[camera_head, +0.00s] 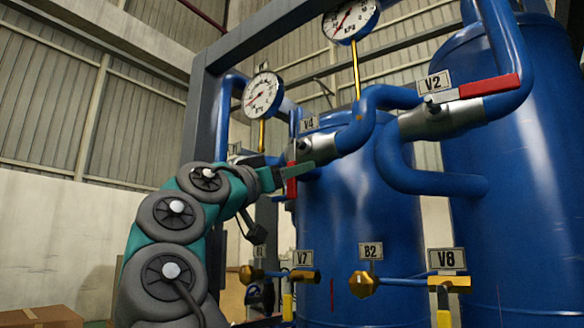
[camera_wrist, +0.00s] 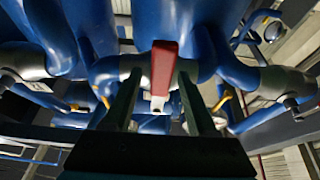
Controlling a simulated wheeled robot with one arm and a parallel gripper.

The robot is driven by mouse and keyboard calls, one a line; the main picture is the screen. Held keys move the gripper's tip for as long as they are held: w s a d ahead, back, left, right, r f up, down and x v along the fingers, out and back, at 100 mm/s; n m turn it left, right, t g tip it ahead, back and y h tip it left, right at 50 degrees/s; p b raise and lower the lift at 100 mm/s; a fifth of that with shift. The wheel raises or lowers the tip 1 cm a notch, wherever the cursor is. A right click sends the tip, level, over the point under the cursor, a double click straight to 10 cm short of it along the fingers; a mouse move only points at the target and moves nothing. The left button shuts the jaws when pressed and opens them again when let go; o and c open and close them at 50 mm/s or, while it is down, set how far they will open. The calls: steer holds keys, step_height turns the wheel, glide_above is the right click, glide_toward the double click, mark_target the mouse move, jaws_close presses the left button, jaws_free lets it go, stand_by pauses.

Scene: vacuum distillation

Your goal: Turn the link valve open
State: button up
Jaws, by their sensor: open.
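My gripper (camera_head: 290,170) is at the valve tagged V4 (camera_head: 309,125), on the pipe at the front blue tank. This valve's red lever (camera_head: 292,188) points down, and its upper part is partly hidden by my gripper. In the wrist view the red lever (camera_wrist: 163,65) lies between the two fingers of my open gripper (camera_wrist: 160,98), with visible gaps on both sides. A second valve, tagged V2 (camera_head: 435,82), has a red lever (camera_head: 490,86) lying along its pipe. No tag reads "link".
Two round gauges (camera_head: 263,95) (camera_head: 350,20) stand above the pipes. A dark frame post (camera_head: 200,110) rises behind my arm. Pipes crowd the space around my gripper.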

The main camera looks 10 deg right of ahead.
jaws_close()
stand_by(0.4)
stand_by(1.0)
